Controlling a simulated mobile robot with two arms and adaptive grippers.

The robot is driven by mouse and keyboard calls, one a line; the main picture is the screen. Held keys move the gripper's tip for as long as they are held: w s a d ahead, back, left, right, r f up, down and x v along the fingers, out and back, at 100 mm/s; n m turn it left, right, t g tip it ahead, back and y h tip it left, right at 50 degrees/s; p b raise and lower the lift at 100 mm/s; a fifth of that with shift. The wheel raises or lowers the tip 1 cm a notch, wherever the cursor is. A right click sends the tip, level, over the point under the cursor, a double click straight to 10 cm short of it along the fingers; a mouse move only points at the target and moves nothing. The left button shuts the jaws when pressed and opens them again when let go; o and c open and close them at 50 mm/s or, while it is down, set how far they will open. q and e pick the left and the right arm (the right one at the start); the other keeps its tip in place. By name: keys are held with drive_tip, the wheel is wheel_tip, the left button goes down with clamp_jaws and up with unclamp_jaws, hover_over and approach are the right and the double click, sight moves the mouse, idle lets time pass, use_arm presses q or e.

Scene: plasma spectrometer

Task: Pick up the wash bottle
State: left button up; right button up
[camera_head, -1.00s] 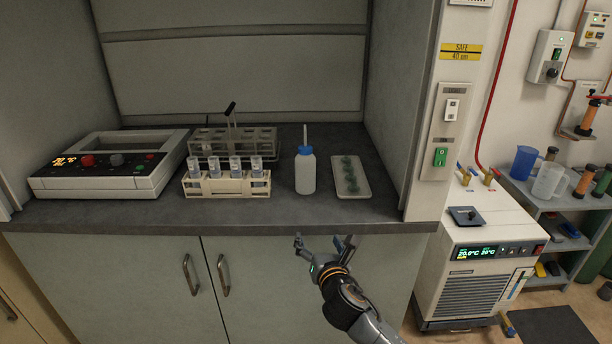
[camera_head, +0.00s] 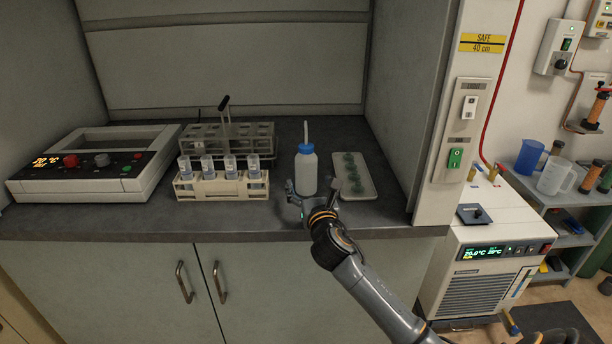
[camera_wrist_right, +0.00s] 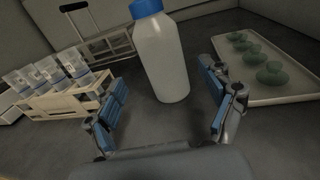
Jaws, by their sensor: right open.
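The wash bottle (camera_head: 306,172) is white with a blue cap and a thin upright spout, and it stands upright on the dark counter. In the right wrist view the bottle (camera_wrist_right: 161,58) stands straight ahead, between and just beyond the fingers. My right gripper (camera_head: 312,190) is at the counter's front edge, right before the bottle, and covers its lower front in the head view. Its two blue-padded fingers are spread wide in the right wrist view (camera_wrist_right: 166,105), with nothing held. My left gripper is not in view.
A rack of vials (camera_head: 222,187) stands left of the bottle, with a wire rack (camera_head: 228,139) behind it. A white tray with green pieces (camera_head: 354,190) lies close on the right. A hotplate-like unit (camera_head: 90,170) is at the far left. The hood's side wall rises beyond the tray.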

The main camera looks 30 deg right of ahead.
sight(308, 176)
drive_tip(key=shift+w+d, duration=0.2)
drive_tip(key=shift+w, duration=0.3)
drive_tip(key=shift+w+d+r, duration=0.1)
drive_tip(key=shift+w+d, duration=0.15)
drive_tip(key=shift+w, duration=0.25)
drive_tip(key=x, duration=0.4)
drive_tip(key=shift+w+d, duration=0.15)
drive_tip(key=shift+d, duration=0.05)
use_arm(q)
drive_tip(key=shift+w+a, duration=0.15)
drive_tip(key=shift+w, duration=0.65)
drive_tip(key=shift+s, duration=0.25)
use_arm(e)
drive_tip(key=c, duration=0.8)
